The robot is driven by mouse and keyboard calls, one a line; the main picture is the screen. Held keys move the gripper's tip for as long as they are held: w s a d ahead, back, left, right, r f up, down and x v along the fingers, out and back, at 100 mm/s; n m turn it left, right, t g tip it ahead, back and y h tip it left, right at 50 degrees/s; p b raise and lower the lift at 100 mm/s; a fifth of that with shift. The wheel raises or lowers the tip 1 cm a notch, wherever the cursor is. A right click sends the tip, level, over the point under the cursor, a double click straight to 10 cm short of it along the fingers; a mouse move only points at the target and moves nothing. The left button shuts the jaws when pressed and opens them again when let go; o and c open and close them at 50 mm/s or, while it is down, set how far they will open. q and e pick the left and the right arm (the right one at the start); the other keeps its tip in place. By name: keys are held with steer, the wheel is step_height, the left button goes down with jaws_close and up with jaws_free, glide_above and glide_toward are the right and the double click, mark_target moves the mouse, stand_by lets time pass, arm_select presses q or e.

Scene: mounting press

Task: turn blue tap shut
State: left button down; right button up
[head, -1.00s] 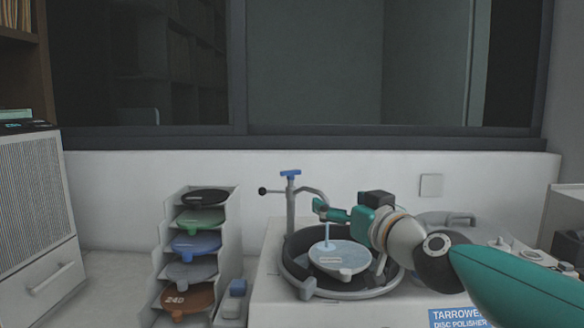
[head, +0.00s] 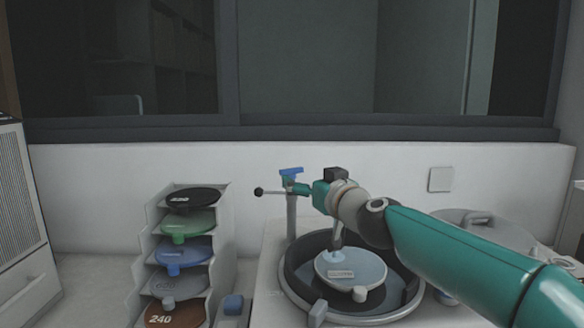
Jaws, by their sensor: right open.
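The blue tap handle (head: 291,173) sits on top of a grey upright post (head: 292,215) at the back left of the disc polisher's bowl. A black-knobbed lever sticks out to the left of the post. My right gripper (head: 299,188) is open, with its teal fingers close beside the post top, just below and right of the blue handle. I cannot tell whether they touch it. The spout is mostly hidden behind my gripper and wrist. A pale blue stream (head: 337,243) falls onto the grey disc (head: 352,272) in the bowl. My left gripper is not in view.
The dark round bowl (head: 303,291) stands under my right arm. A rack (head: 227,215) of several coloured discs stands to the left. A blue-topped block (head: 233,304) sits between rack and polisher. A white wall and a window frame are behind.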

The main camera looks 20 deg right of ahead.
mark_target(292, 170)
steer(key=w+p, duration=0.1)
steer(key=w, duration=0.1)
steer(key=w+p, duration=0.1)
steer(key=w, duration=0.2)
steer(key=w+a+p, duration=0.1)
steer(key=w, duration=0.1)
steer(key=shift+w+r, duration=0.15)
steer(key=shift+w+a, duration=0.1)
steer(key=shift+w, duration=0.5)
steer(key=c, duration=1.2)
steer(key=shift+o, duration=0.2)
steer(key=m+h+p, duration=0.1)
steer(key=h+p, duration=0.1)
steer(key=p, duration=0.1)
steer(key=m+h+p, duration=0.1)
steer(key=h+p, duration=0.1)
steer(key=p, duration=0.2)
steer(key=m+h+p, duration=0.2)
steer(key=p, duration=0.2)
steer(key=shift+r, duration=0.25)
steer(key=shift+f+h+p, duration=0.1)
steer(key=shift+h+p, duration=0.3)
steer(key=shift+p, duration=0.25)
steer(key=shift+f+m+g+h, duration=0.2)
steer(key=shift+m+g+h, duration=0.1)
steer(key=shift+m, duration=0.1)
